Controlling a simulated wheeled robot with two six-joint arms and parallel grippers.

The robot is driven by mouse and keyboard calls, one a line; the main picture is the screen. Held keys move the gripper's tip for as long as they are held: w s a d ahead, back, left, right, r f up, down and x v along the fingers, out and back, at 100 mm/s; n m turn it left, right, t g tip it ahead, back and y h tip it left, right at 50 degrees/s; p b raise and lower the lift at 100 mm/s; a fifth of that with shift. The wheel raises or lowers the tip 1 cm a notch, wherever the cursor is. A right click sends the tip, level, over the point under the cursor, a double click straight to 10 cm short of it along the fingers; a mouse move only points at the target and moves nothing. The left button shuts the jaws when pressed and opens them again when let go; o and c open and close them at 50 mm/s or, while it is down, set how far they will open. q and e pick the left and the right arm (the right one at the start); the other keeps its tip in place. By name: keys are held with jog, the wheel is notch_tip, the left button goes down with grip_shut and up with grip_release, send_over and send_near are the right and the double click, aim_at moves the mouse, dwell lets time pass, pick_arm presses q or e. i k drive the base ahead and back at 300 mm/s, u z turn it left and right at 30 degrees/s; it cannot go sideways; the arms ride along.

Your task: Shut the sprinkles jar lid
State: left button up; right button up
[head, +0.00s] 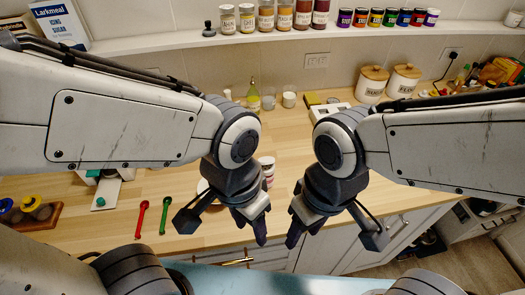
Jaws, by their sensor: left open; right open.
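A small jar with a white top and reddish contents (268,168) stands on the wooden counter, just behind my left gripper. It may be the sprinkles jar, but its label is not readable and its lower part is partly hidden. I cannot tell whether its lid is shut. A pale round edge (202,186) shows left of my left wrist, mostly hidden. My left gripper (222,230) is open and empty, pointing down near the counter's front edge. My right gripper (333,231) is open and empty to its right, apart from the jar.
Red and green measuring spoons (164,215) lie on the counter (120,240) at left, near a white scale-like device (106,193). A wooden tray (38,217) is farther left. An oil bottle (253,98) and two canisters (372,84) stand at the back. A shelf of jars runs above.

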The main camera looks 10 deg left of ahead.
aim_at(267, 160)
jog(key=u, duration=3)
jog(key=k, duration=1.6)
jog(key=z, duration=1.9)
